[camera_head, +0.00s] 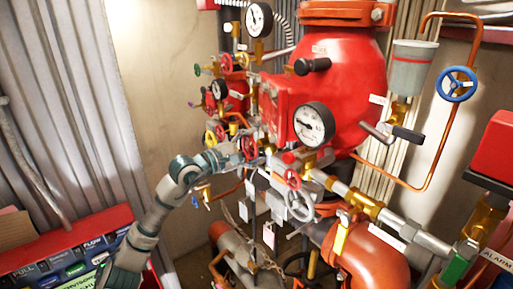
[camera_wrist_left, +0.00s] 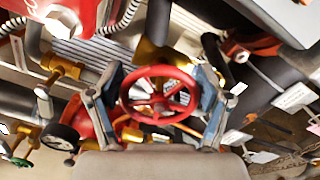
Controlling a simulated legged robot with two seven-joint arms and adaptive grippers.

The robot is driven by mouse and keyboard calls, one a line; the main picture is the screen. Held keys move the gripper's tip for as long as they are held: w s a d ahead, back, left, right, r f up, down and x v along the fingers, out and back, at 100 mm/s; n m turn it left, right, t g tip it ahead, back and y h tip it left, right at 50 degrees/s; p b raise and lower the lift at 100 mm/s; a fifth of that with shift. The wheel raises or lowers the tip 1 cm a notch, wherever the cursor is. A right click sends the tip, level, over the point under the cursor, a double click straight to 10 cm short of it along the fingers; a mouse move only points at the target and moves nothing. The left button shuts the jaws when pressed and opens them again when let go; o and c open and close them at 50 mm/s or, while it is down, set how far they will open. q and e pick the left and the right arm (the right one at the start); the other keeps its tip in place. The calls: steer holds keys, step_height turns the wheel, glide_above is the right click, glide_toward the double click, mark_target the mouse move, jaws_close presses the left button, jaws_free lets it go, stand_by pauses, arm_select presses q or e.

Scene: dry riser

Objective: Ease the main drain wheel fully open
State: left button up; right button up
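A red spoked handwheel (camera_wrist_left: 160,95) is in the middle of the left wrist view, with a finger of my left gripper (camera_wrist_left: 161,88) on each side. The fingers are spread about as wide as the wheel; I cannot tell whether they touch its rim. In the head view my left gripper (camera_head: 246,152) is at a red wheel (camera_head: 250,148) among the valves, partly hiding it. No label that I can read names the main drain wheel. My right gripper is not in view.
Close right of my gripper are another red wheel (camera_head: 293,179), a grey wheel (camera_head: 300,206) and a large gauge (camera_head: 313,125). A big red valve body (camera_head: 345,85) stands behind. A blue wheel (camera_head: 457,84) is at the right. A red-edged panel (camera_head: 70,245) is lower left.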

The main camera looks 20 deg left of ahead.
arm_select(q)
steer(key=shift+w+a+f+y, duration=0.25)
steer(key=shift+a+f+y, duration=0.05)
steer(key=shift+a+f, duration=0.35)
steer(key=shift+f+n+b, duration=0.1)
steer(key=shift+n+b, duration=0.3)
steer(key=shift+n, duration=0.5)
steer(key=n+b, duration=0.1)
steer(key=n, duration=0.3)
steer(key=shift+f+b, duration=0.1)
steer(key=shift+b, duration=0.2)
steer(key=n+b, duration=0.1)
steer(key=n, duration=0.2)
steer(key=shift+n, duration=0.4)
steer(key=n, duration=0.2)
steer(key=shift+n+b, duration=0.3)
steer(key=shift+n, duration=0.1)
steer(key=n+b, duration=0.1)
steer(key=n, duration=0.7)
steer(key=shift+s, duration=0.1)
steer(key=n, duration=0.2)
steer(key=n+b, duration=0.1)
steer(key=n, duration=0.1)
steer(key=shift+r+n, duration=0.2)
steer(key=shift+n, duration=2)
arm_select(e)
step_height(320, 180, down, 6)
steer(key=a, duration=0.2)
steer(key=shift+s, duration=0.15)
